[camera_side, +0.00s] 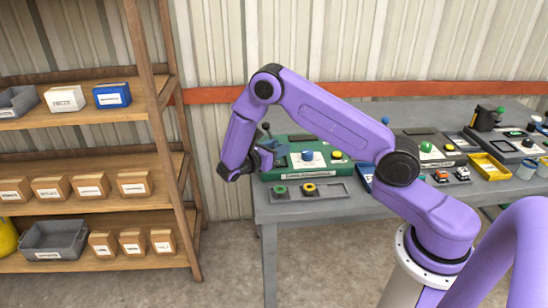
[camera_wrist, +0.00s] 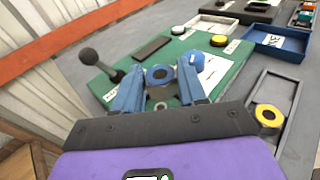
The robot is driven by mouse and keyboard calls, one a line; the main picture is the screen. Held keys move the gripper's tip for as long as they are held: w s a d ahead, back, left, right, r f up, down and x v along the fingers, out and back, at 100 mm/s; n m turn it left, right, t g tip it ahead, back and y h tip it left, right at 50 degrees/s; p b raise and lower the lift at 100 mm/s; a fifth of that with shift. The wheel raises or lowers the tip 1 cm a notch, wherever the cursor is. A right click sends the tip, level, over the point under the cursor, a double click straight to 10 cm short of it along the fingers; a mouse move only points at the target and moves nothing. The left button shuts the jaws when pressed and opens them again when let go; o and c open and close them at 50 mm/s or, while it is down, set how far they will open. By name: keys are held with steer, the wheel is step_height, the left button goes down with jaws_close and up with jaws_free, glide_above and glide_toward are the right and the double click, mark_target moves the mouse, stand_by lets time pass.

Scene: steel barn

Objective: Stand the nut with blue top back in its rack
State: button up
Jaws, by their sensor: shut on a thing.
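In the side view my gripper (camera_side: 268,153) is over the left part of the green board, and I cannot make out the nut there. The grey rack (camera_side: 335,189) lies in front of the board. It holds a green-topped nut (camera_side: 280,190) and a yellow-topped nut (camera_side: 309,188); its right end is bare. In the wrist view the rack (camera_wrist: 272,88) is to the right of my gripper.
The green board (camera_side: 315,178) carries a black-knobbed lever (camera_wrist: 100,66), a white sheet, a blue knob (camera_wrist: 197,60) and a yellow button (camera_wrist: 219,40). A blue tray (camera_wrist: 277,42) lies beyond the rack. A wooden shelf (camera_side: 150,100) with boxes stands left of the bench.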

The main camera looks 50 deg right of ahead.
steer(key=f, duration=0.1)
steer(key=w+f, duration=0.1)
steer(key=f, duration=0.1)
steer(key=shift+w+d+f, duration=0.1)
steer(key=shift+d, duration=0.05)
steer(key=shift+f, duration=0.4)
steer(key=shift+f, duration=0.1)
steer(key=o, duration=1.1)
steer(key=shift+f, duration=0.1)
steer(key=a+r, duration=0.2)
steer(key=a, duration=1.5)
steer(key=shift+a, duration=0.2)
steer(key=shift+r, duration=0.2)
